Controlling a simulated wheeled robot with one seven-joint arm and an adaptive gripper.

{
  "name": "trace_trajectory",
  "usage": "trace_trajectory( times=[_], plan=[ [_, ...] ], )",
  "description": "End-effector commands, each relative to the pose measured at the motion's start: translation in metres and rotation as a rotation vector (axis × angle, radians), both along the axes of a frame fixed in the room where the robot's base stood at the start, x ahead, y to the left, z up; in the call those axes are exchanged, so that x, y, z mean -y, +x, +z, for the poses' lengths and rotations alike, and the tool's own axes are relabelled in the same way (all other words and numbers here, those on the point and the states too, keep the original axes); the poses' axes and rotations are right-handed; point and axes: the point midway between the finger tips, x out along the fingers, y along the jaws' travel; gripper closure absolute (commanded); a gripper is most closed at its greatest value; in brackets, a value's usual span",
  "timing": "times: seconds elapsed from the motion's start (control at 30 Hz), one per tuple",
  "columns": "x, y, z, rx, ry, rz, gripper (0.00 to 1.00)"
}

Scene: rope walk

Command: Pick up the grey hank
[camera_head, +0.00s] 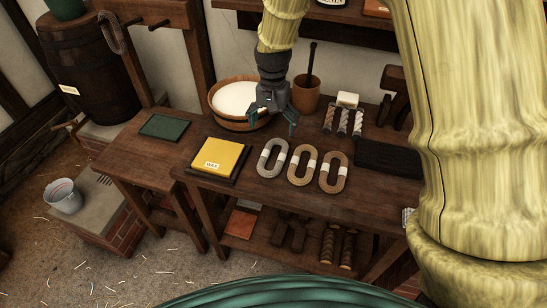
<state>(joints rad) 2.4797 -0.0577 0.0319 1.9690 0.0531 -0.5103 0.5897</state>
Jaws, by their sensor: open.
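The grey hank (263,163) lies on the dark wooden bench, the leftmost of three oval rope hanks. It has a pale band around its middle. A tan hank (293,176) lies just right of it, and a brown hank (325,183) lies right of that. My gripper (273,122) is open and empty, pointing down. In the picture it is above and behind the grey hank, partly in front of a wooden bowl. It is apart from the hank; its exact height over the bench is hard to tell.
The wooden bowl (226,122) with white contents and a brown pot (307,92) stand behind. A yellow block (221,158) lies left. Several short rope pieces (343,121) and a black slab (388,158) lie right. The bench front (300,205) is clear.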

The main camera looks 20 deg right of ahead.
Motion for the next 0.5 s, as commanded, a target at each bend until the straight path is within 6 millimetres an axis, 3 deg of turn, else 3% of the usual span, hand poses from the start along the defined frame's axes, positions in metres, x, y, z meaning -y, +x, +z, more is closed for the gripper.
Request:
trace_trajectory(
  times=[0.03,0.27,0.5],
  plan=[
    [0.001,0.0,-0.008,0.0,0.0,-0.003,0.04],
    [0.011,-0.003,-0.019,-0.001,0.0,-0.016,0.04],
    [0.015,-0.005,-0.048,-0.002,0.0,-0.024,0.04]
  ],
)
